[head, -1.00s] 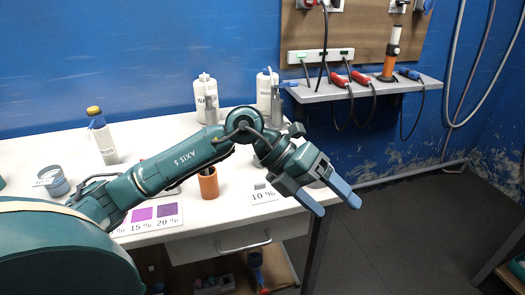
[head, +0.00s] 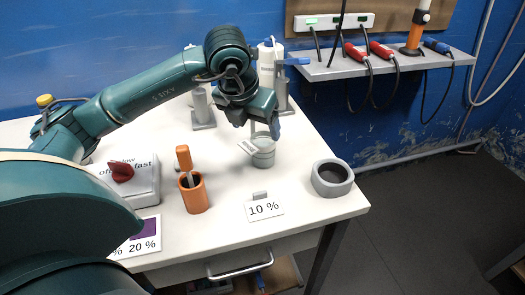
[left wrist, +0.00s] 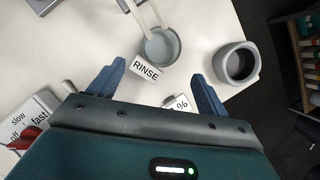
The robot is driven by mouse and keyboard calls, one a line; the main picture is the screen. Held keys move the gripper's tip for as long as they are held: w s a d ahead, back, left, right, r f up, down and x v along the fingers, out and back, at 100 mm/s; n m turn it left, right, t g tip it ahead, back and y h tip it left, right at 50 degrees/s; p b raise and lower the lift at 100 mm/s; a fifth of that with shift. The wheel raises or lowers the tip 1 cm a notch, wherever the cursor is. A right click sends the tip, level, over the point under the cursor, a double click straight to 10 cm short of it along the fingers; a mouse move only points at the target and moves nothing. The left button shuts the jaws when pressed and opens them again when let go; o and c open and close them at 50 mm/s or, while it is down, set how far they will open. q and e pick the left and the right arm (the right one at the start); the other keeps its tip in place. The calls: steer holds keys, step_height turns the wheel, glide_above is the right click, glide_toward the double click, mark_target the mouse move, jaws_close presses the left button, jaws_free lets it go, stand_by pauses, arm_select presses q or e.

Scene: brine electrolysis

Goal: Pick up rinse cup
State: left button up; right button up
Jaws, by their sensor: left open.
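The rinse cup (head: 263,155) is a small grey-green cup standing on the white table, with a white tag on its side facing left. In the left wrist view the cup (left wrist: 161,46) shows from above, with a pale loop handle and a tag reading RINSE (left wrist: 146,70). My left gripper (head: 260,127) is open and empty, pointing down just above and behind the cup. In the left wrist view its blue fingers (left wrist: 157,80) are spread wide, and the cup lies ahead of the gap between them. My right gripper is not in view.
A grey ring-shaped holder (head: 333,190) stands at the table's right corner. A 10 % card (head: 264,210) lies in front of the cup. An orange pot (head: 194,196) with a handled tool and a red-knobbed stirrer (head: 135,188) stand left.

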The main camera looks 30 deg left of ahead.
mark_target(263, 147)
arm_select(q)
steer(key=x, duration=1)
steer(key=shift+p, duration=0.4)
steer(key=shift+c, duration=0.5)
steer(key=c, duration=1.1)
steer(key=shift+c, duration=0.2)
